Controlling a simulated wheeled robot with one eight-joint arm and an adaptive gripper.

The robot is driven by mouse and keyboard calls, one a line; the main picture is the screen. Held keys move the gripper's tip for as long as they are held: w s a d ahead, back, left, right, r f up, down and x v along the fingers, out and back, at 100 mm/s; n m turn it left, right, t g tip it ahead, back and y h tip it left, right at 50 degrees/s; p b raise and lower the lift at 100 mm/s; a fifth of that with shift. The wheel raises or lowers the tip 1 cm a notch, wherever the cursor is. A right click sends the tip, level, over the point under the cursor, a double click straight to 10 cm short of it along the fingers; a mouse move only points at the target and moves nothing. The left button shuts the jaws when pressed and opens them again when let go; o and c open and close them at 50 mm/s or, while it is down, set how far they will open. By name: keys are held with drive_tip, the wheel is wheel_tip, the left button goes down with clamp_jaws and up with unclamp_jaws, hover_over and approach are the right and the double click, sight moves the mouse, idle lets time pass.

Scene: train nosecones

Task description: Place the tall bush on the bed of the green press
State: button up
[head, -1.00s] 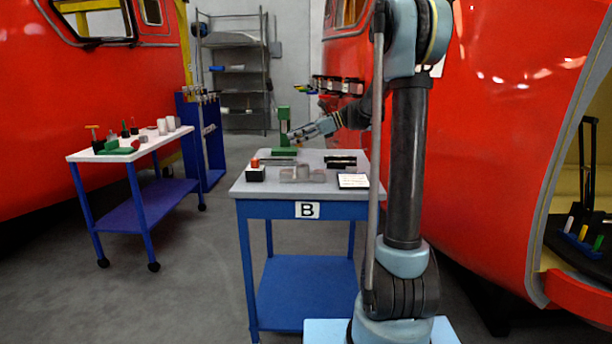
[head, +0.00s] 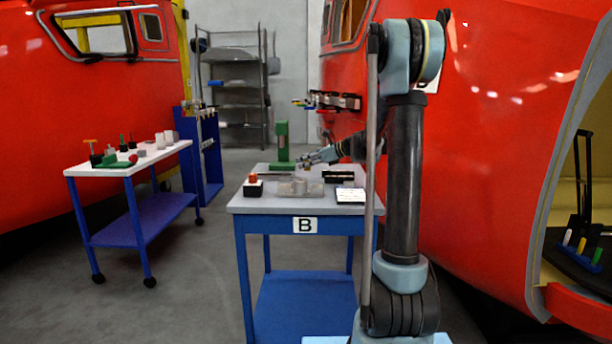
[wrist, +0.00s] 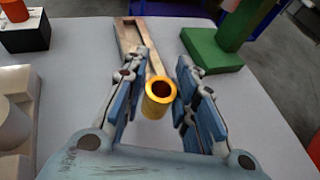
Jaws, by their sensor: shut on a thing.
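The bush (wrist: 159,96) is a short gold-coloured hollow cylinder. In the wrist view it sits upright between my fingers, its bore facing the camera. My gripper (wrist: 160,85) is shut on it, above the grey table top. In the head view my gripper (head: 312,158) is just right of and nearer than the green press (head: 282,150), and the bush is too small to make out there. In the wrist view the press's green base (wrist: 211,50) lies ahead and to the right, apart from the bush, with its column rising at the frame's top edge.
A long brownish slotted piece (wrist: 133,40) lies beyond the bush. A black box with an orange button (wrist: 25,33) and pale blocks (wrist: 17,115) stand left. Table B (head: 305,207) also carries a white card (head: 350,195). A second cart (head: 130,171) stands left.

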drive_tip(key=shift+f, duration=2.15)
drive_tip(key=shift+f, duration=0.1)
drive_tip(key=o, duration=1.1)
